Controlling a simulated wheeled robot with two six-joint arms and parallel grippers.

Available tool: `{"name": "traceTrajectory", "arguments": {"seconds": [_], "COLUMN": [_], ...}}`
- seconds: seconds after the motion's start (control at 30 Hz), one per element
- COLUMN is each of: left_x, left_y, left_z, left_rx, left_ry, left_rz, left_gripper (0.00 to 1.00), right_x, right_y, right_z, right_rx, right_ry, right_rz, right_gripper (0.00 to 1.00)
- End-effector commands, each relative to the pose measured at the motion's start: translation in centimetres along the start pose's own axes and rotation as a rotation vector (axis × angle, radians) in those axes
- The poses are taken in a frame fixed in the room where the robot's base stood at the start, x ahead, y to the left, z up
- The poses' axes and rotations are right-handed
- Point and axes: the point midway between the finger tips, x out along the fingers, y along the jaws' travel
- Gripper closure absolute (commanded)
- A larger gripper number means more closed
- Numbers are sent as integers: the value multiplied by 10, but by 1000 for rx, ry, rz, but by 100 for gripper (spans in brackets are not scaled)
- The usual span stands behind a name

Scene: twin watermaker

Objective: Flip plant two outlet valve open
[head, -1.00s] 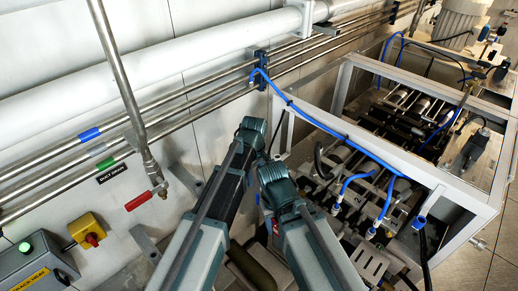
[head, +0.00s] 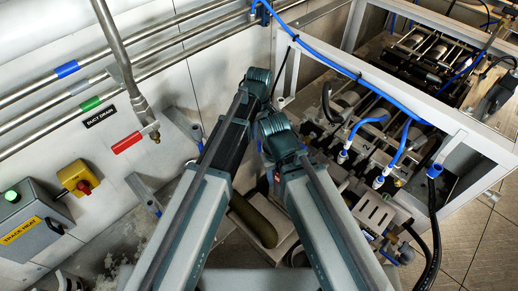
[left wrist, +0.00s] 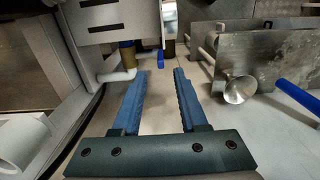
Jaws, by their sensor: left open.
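My left gripper (left wrist: 159,72) is open and empty in the left wrist view, its two blue fingers apart. A small blue piece (left wrist: 160,61) hangs just beyond and between the fingertips, close to brass fittings (left wrist: 127,56); it may be a valve lever. A longer blue bar (left wrist: 297,101) lies at the right of that view. I cannot tell which one belongs to the plant two outlet valve. In the head view a mark "2" (head: 367,151) shows on the machine, and my arms hide part of its near side. My grippers are not clearly seen there.
A slotted plate (head: 365,214) stands at the machine's near side. The white frame (head: 462,133) and blue hoses (head: 340,66) surround the machine. Tiled floor shows at right.

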Motion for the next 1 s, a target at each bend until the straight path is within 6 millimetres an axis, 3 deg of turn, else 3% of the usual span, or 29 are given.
{"name": "traceTrajectory", "arguments": {"seconds": [0.03, 0.1, 0.5, 0.87, 0.9, 1.0], "left_x": [15, 25, 72, 74, 74, 74], "left_y": [0, 0, 0, 0, 0, 0], "left_z": [0, 0, 0, 0, 0, 0], "left_rx": [0, 0, 0, 0, 0, 0], "left_ry": [0, 0, 0, 0, 0, 0], "left_rz": [0, 0, 0, 0, 0, 0], "left_gripper": [57, 57, 57, 57, 59, 77], "right_x": [15, 24, 72, 74, 74, 74], "right_y": [-1, -2, -6, -7, -7, -7], "right_z": [-1, -2, -4, -4, -4, -4], "right_rx": [1, 1, -9, -11, -11, -11], "right_ry": [0, 1, 1, 1, 1, 1], "right_rz": [0, 0, 2, 2, 2, 2], "right_gripper": [50, 50, 50, 50, 50, 50]}}
